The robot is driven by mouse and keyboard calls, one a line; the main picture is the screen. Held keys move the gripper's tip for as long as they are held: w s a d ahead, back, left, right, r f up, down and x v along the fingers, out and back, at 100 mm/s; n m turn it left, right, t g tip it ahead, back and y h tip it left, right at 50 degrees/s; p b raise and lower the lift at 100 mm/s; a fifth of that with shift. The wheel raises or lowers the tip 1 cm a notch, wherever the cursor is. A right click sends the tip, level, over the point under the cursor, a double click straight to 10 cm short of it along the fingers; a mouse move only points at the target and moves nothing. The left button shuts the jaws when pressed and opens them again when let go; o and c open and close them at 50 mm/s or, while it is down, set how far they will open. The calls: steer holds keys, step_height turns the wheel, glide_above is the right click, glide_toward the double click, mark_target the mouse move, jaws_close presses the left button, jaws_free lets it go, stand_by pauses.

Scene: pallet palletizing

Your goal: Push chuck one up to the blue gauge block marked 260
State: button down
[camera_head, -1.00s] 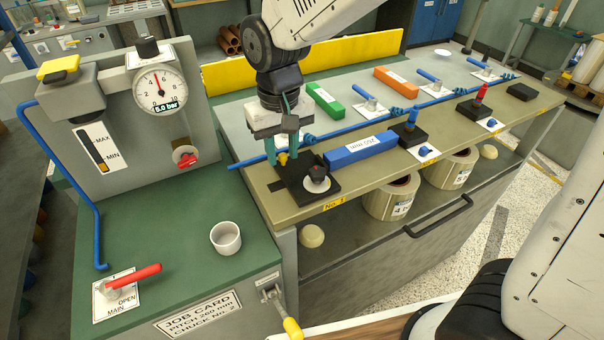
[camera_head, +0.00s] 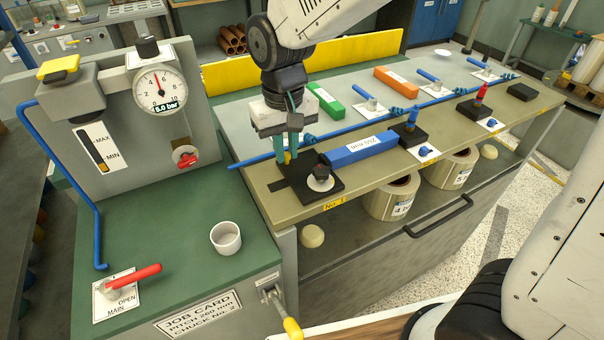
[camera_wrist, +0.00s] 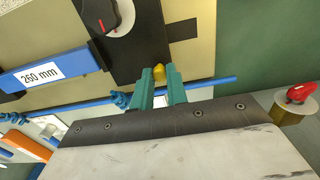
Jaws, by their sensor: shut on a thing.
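Chuck one is a flat black plate with a black-and-white round knob (camera_head: 319,178), on the bench by the yellow No. 1 label (camera_head: 333,204). A small yellow stub stands at its rear edge and shows in the wrist view (camera_wrist: 158,72). My gripper (camera_head: 287,156) has its teal fingers at this stub and is shut on it; the fingertips partly hide it. The blue gauge block marked 260 mm (camera_head: 362,147) lies right of the chuck. In the wrist view the block's end (camera_wrist: 108,56) meets or nearly meets the plate's edge; I cannot tell whether they touch.
A blue rod (camera_head: 235,165) runs along the bench behind the chuck. Green (camera_head: 325,98) and orange (camera_head: 395,80) blocks lie further back. Another black chuck (camera_head: 408,133) stands beyond the blue block. A gauge panel (camera_head: 160,90) stands at the left.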

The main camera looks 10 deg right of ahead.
steer(key=shift+w+d, duration=0.15)
steer(key=shift+d, duration=0.2)
stand_by(0.5)
steer(key=c, duration=1.3)
jaws_free()
steer(key=shift+r, duration=0.15)
steer(key=shift+r, duration=2.35)
steer(key=s+d, duration=0.1)
steer(key=s+d+f, duration=0.1)
steer(key=s, duration=0.1)
steer(key=shift+n+g, duration=0.3)
steer(key=shift+g, duration=0.1)
steer(key=s+d+r+m, duration=0.1)
steer(key=s+d, duration=0.4)
steer(key=s+d+r+m+t, duration=0.1)
steer(key=s+d+r, duration=0.1)
steer(key=s+d, duration=0.4)
steer(key=s+d+r+m+t, duration=0.1)
steer(key=s+d, duration=0.5)
steer(key=shift+d+r+m, duration=0.15)
steer(key=shift+r+m, duration=0.2)
steer(key=shift+m, duration=0.05)
